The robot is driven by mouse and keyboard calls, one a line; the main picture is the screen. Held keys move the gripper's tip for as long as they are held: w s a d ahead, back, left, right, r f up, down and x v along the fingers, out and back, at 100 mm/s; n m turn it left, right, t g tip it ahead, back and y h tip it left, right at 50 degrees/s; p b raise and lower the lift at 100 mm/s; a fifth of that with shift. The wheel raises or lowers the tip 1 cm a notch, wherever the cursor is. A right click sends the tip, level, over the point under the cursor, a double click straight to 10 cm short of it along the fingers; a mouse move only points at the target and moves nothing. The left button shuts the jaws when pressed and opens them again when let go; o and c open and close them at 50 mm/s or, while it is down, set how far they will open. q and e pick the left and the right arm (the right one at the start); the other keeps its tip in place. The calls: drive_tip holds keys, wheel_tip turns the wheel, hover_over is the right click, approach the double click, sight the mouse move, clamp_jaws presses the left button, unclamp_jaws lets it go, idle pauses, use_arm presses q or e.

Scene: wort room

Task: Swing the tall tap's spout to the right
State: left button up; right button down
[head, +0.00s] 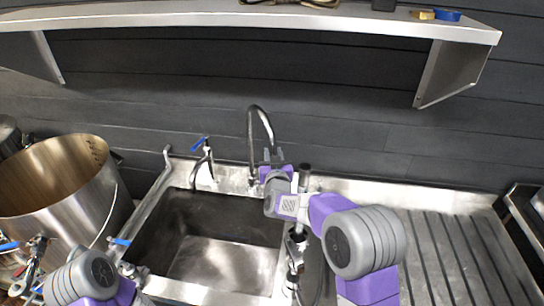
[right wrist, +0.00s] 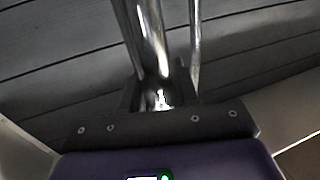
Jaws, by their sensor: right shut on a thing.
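The tall tap (head: 250,130) rises behind the sink, its steel spout arching over and coming down toward the front right. My right gripper (head: 272,156) is at the spout's downward end. In the right wrist view a shiny steel tube, the spout (right wrist: 149,40), runs down between the fingers of the right gripper (right wrist: 158,92), which is shut on it. A thinner tube (right wrist: 195,45) shows to its right. My right wrist and forearm cover part of the sink's right side.
The sink (head: 160,232) is empty. A short tap with a blue lever (head: 203,160) stands left of the tall tap. A large steel pot (head: 70,200) is at the left. A ribbed drainboard (head: 450,250) lies right. A shelf (head: 240,15) crosses above.

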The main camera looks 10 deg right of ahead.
drive_tip(key=shift+d, duration=0.1)
drive_tip(key=c, duration=0.9)
unclamp_jaws()
drive_tip(key=shift+c, duration=0.2)
drive_tip(key=s, duration=0.7)
drive_tip(key=shift+s+a, duration=0.3)
drive_tip(key=shift+a, duration=0.1)
